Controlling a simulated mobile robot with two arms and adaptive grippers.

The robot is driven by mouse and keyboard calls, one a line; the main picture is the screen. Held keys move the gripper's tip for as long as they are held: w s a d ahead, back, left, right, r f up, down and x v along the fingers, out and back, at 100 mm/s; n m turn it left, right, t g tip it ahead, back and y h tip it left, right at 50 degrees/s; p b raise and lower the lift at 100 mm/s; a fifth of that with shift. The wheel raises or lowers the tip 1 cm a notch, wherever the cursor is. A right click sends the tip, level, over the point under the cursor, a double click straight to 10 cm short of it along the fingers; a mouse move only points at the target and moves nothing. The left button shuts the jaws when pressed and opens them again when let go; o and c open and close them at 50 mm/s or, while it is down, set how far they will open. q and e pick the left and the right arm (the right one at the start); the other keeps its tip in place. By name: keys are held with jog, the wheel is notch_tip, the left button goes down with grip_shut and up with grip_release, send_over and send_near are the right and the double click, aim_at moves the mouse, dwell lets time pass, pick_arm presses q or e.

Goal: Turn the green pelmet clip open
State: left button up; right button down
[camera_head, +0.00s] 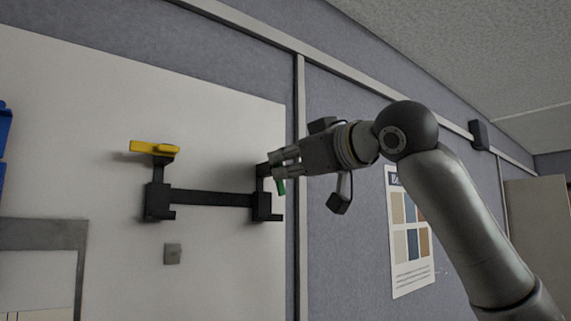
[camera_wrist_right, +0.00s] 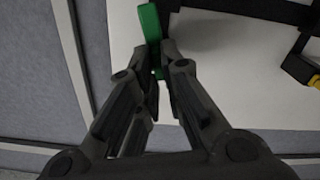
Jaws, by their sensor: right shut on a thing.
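The green pelmet clip (camera_head: 279,184) is at the right end of a black bracket bar (camera_head: 210,198) on a white wall panel. In the head view its upper part is hidden behind my right gripper (camera_head: 277,165), and its lower end hangs below the fingers. My right gripper is shut on the clip. In the right wrist view the green clip (camera_wrist_right: 150,22) sticks out past the fingertips (camera_wrist_right: 157,68) of my right gripper. A yellow clip (camera_head: 154,148) lies roughly level on the left end of the bracket. My left gripper is not in view.
A small grey square plate (camera_head: 172,253) is on the panel below the bracket. A poster with colour swatches (camera_head: 408,230) hangs on the grey wall at right, partly behind my arm. Blue objects (camera_head: 4,125) show at the left edge.

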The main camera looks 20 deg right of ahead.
jog(key=n, duration=0.3)
jog(key=shift+n, duration=0.4)
jog(key=n, duration=0.4)
jog(key=shift+a+f+n, duration=0.1)
jog(key=shift+n, duration=0.2)
jog(key=n, duration=0.5)
jog(key=shift+f+n, duration=0.15)
jog(key=shift+n, duration=0.25)
jog(key=c, duration=1.9)
grip_release()
jog(key=o, duration=0.3)
jog(key=shift+s, duration=0.15)
jog(key=shift+o, duration=0.2)
jog(key=shift+s, duration=0.1)
